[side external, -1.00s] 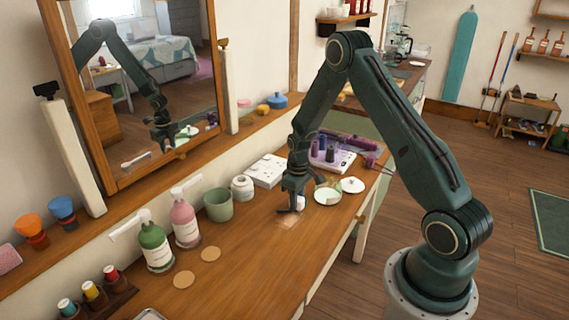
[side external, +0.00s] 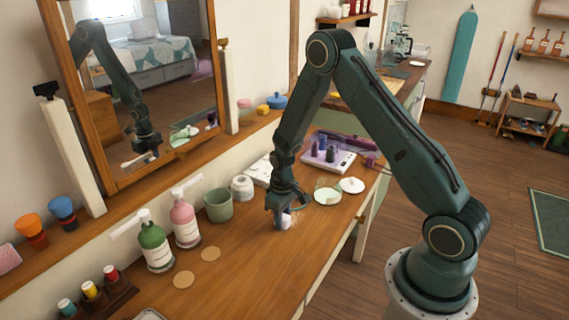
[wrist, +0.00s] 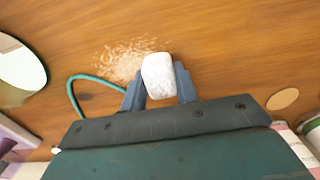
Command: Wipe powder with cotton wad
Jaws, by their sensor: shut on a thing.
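My gripper (side external: 281,214) is shut on a white cotton wad (wrist: 158,76), held between the two fingertips in the wrist view. The wad shows below the fingers in the side view (side external: 285,222), low over the wooden table; I cannot tell whether it touches the wood. A patch of pale powder (wrist: 124,60) lies on the table beside the wad, to its left in the wrist view. In the side view the gripper and wad hide much of the patch.
A green cup (side external: 218,205), a pink bottle (side external: 185,222) and a green bottle (side external: 155,246) stand to the left. The front table is mostly clear.

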